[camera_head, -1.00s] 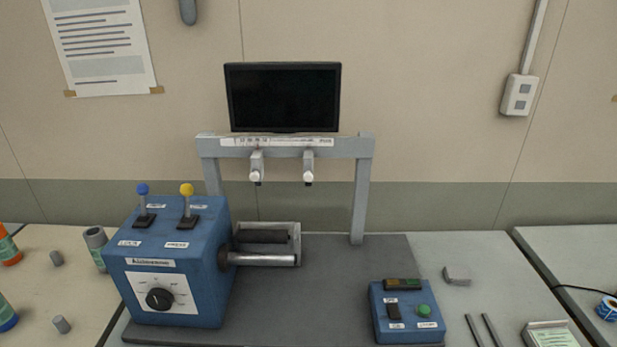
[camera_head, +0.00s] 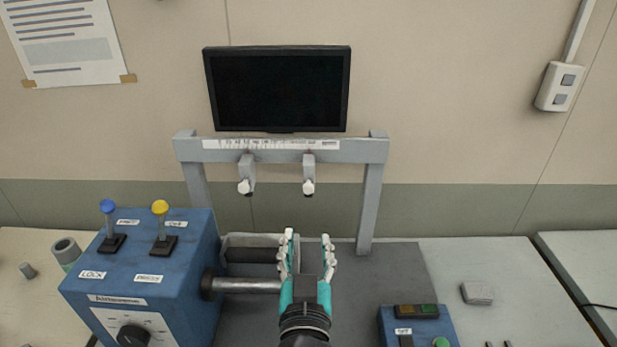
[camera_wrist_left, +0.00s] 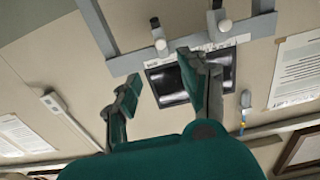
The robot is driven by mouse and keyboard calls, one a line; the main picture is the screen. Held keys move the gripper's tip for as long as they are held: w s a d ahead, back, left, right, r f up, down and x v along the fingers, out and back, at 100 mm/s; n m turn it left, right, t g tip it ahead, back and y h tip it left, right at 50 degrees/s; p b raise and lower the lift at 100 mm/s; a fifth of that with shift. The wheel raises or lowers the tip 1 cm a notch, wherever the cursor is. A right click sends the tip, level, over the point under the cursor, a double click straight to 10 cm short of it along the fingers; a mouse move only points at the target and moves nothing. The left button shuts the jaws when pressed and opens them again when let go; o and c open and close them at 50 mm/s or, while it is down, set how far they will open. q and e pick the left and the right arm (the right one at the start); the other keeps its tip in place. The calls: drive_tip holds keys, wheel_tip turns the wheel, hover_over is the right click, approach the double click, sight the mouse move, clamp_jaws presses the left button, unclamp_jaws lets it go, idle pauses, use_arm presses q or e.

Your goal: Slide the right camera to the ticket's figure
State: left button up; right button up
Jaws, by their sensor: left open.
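The right camera (camera_head: 308,174), a small grey block with a white tip, hangs from the grey rail (camera_head: 362,150) below the monitor. The left camera (camera_head: 246,174) hangs to its left. A white scale strip (camera_head: 270,144) runs along the rail; its figures are too small to read. My left gripper (camera_head: 308,239) is open and empty, below and in front of the right camera, apart from it. In the left wrist view, which looks upside down, the right camera (camera_wrist_left: 159,38) is beyond the open fingers. No ticket with a legible figure shows. My right gripper is not in view.
A black monitor (camera_head: 277,90) stands above the rail. A blue machine box (camera_head: 150,265) with two levers and a metal roller (camera_head: 245,286) is at left. A blue button box (camera_head: 418,325) is at lower right. The grey mat (camera_head: 395,275) is bare at right.

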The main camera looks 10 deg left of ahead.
sight(308, 190)
use_arm(q)
drive_tip(key=w+a+p, duration=0.1)
drive_tip(key=w, duration=0.4)
drive_tip(key=w+a+p, duration=0.1)
drive_tip(key=w+p, duration=0.1)
drive_tip(key=w, duration=0.3)
drive_tip(key=w+a+p, duration=0.1)
drive_tip(key=w+p, duration=0.1)
drive_tip(key=w, duration=0.2)
drive_tip(key=shift+w+r, duration=0.2)
drive_tip(key=shift+w, duration=0.2)
drive_tip(key=shift+w+a+p, duration=0.15)
drive_tip(key=shift+w+p, duration=0.25)
drive_tip(key=shift+w, duration=0.2)
drive_tip(key=shift+f, duration=0.1)
clamp_jaws()
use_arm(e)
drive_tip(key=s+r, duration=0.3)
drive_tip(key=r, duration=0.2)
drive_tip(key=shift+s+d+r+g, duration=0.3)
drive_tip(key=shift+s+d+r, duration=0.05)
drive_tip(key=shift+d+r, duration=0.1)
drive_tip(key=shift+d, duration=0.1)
